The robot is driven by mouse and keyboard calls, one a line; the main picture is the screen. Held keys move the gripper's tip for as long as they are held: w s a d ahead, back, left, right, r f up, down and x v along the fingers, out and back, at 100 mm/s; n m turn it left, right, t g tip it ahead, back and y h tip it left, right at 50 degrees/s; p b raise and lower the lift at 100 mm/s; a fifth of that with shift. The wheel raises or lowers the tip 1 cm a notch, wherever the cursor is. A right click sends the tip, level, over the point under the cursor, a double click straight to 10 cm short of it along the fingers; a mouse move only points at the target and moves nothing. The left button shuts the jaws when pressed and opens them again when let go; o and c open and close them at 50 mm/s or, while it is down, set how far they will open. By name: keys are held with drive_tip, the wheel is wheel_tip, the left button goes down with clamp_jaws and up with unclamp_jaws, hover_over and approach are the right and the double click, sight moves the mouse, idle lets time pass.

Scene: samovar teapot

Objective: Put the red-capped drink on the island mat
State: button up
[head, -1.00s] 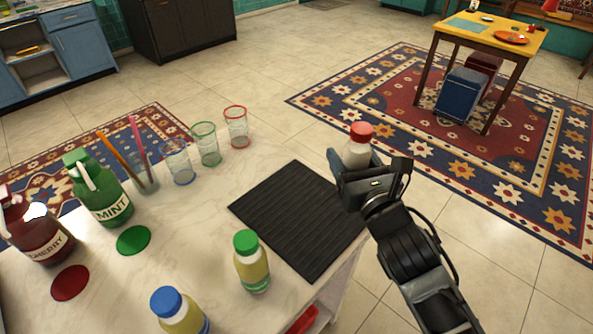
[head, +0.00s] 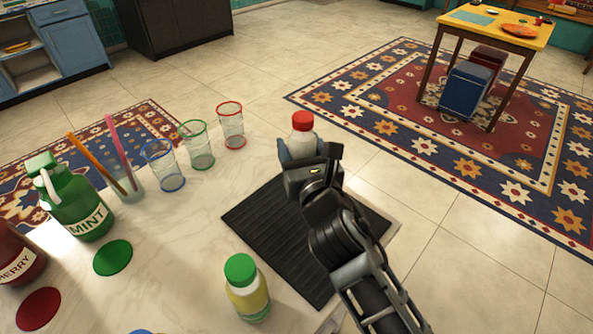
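The red-capped drink (head: 302,123) is a pale bottle held upright in my gripper (head: 301,150). The gripper's fingers are around the bottle's body, and its lower part is hidden behind them. In the picture the bottle lies over the far edge of the island mat (head: 262,233), a black ribbed mat on the pale counter. I cannot see the bottle's base, so I cannot tell whether it touches the mat. My gripper and arm cover part of the mat's middle and right side.
A green-capped bottle (head: 246,288) stands near the mat's left front. Blue, green (head: 198,145) and red-rimmed (head: 230,125) glasses stand to the far left, beside a holder with straws. A green mint jug (head: 74,200) and a red cherry jug (head: 18,255) stand farther left.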

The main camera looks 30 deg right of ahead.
drive_tip(key=shift+w+a+f, duration=0.2)
drive_tip(key=shift+a, duration=0.05)
drive_tip(key=shift+f+b, duration=0.9)
drive_tip(key=shift+f, duration=1.05)
drive_tip(key=shift+f, duration=0.15)
drive_tip(key=o, duration=1.2)
